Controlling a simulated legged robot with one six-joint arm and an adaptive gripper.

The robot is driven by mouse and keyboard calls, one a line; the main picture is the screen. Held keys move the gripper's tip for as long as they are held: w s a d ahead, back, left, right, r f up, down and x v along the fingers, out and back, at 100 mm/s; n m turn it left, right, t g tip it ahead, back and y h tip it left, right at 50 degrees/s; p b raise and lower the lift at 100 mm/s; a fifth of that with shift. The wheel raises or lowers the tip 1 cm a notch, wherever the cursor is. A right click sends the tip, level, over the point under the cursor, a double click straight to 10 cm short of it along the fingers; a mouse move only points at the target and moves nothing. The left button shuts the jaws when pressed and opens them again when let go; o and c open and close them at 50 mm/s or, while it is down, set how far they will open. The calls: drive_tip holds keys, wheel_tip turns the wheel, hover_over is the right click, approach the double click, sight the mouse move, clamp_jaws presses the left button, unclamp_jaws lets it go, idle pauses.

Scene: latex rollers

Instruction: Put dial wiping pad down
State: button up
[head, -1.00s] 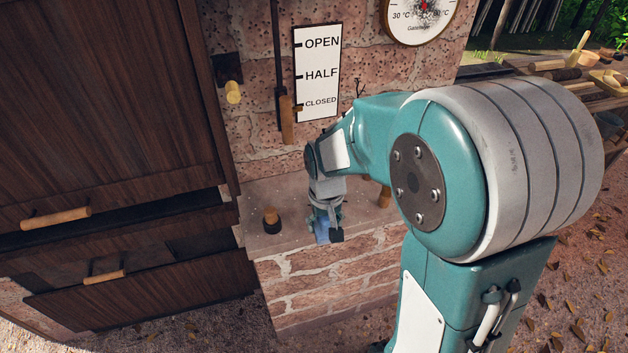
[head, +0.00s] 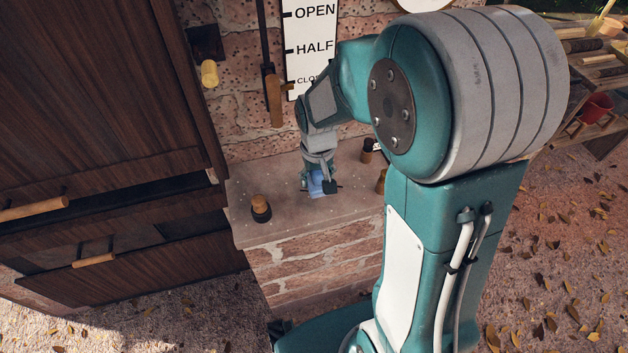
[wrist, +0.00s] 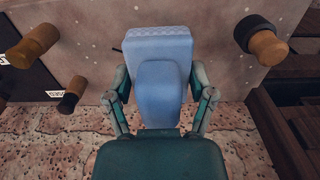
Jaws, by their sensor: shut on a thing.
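The blue wiping pad (wrist: 158,48) is between the fingers of my gripper (wrist: 160,85), with its wide textured end away from the palm in the wrist view. My gripper (head: 318,187) is shut on the pad. In the head view the blue pad (head: 316,184) is at the stone ledge (head: 285,222), low over its top near the middle. I cannot tell whether the pad touches the ledge. Part of the pad is hidden behind the gripper fingers in the head view.
A wooden knob with a black base (head: 261,208) stands on the ledge to the left, and others stand to the right, partly behind my arm. A lever with a wooden handle (head: 274,100) hangs on the wall beside the OPEN/HALF/CLOSED sign (head: 313,45). Dark wooden doors (head: 95,100) border the left.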

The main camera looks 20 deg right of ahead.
drive_tip(key=w+f, duration=0.2)
drive_tip(key=w+d+f, duration=0.1)
drive_tip(key=w+f, duration=0.1)
drive_tip(key=f, duration=0.1)
drive_tip(key=shift+w+d, duration=0.15)
drive_tip(key=shift+w, duration=0.1)
drive_tip(key=shift+w+a+f, duration=0.2)
drive_tip(key=shift+w+f, duration=0.4)
drive_tip(key=shift+f, duration=0.05)
drive_tip(key=shift+d+f, duration=0.15)
drive_tip(key=shift+f, duration=0.6)
drive_tip(key=shift+d+f, duration=0.1)
drive_tip(key=shift+f, duration=0.65)
drive_tip(key=shift+f, duration=0.1)
drive_tip(key=o, duration=0.9)
drive_tip(key=shift+a, duration=0.1)
drive_tip(key=shift+o, duration=0.2)
